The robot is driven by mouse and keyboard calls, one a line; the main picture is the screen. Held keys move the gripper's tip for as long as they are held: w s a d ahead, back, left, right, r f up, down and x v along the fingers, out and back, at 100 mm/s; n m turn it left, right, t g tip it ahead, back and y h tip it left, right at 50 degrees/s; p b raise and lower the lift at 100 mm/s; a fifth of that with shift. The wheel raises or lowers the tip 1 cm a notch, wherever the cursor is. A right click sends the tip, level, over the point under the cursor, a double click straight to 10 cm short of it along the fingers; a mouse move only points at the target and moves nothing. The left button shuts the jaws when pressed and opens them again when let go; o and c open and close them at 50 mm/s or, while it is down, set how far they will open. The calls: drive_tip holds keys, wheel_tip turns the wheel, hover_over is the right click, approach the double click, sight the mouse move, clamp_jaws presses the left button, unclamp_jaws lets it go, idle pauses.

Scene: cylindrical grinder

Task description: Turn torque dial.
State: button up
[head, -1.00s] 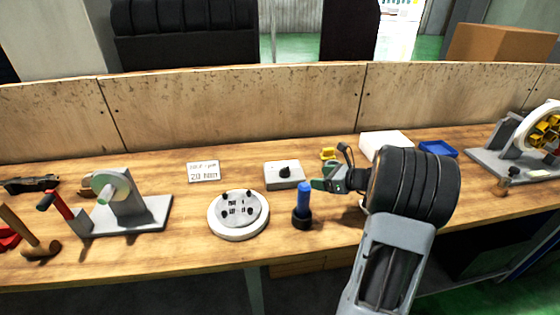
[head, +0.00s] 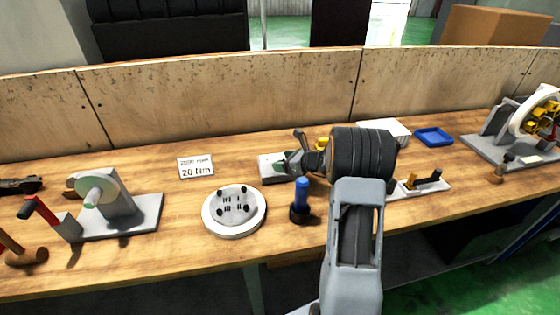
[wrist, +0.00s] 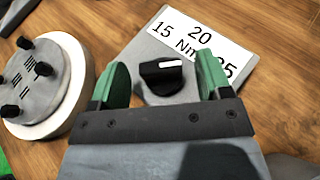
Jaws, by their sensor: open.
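The torque dial (wrist: 161,78) is a black knob with a white mark, on a grey box (wrist: 146,47) with a white label reading 15, 20, 25 and Nm. The mark is on the knob's upper right; which number it points to I cannot tell. My gripper (wrist: 162,74) is open, its green fingers on either side of the knob in the wrist view, with gaps showing on both sides. How high they are over it is unclear. In the head view my gripper (head: 285,164) is at the box (head: 269,172) and hides the knob.
A card (head: 196,168) reading 20 Nm stands to the left. A round white fixture (head: 234,225) with black knobs and a blue-handled tool (head: 301,194) stand in front of the box. A blue tray (head: 433,136) lies to the right.

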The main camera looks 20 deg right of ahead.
drive_tip(key=shift+x, duration=0.9)
drive_tip(key=c, duration=0.9)
drive_tip(key=shift+n+y, duration=0.3)
drive_tip(key=shift+y, duration=0.1)
drive_tip(key=n+g+y+p, duration=0.1)
drive_tip(key=n+g+y, duration=0.1)
drive_tip(key=n+g, duration=0.1)
drive_tip(key=shift+y, duration=0.4)
drive_tip(key=shift+n+g+y+p, duration=0.5)
drive_tip(key=shift+n+g+y, duration=0.6)
drive_tip(key=shift+n+g, duration=1.4)
drive_tip(key=shift+s+g, duration=0.1)
drive_tip(key=shift+g, duration=0.2)
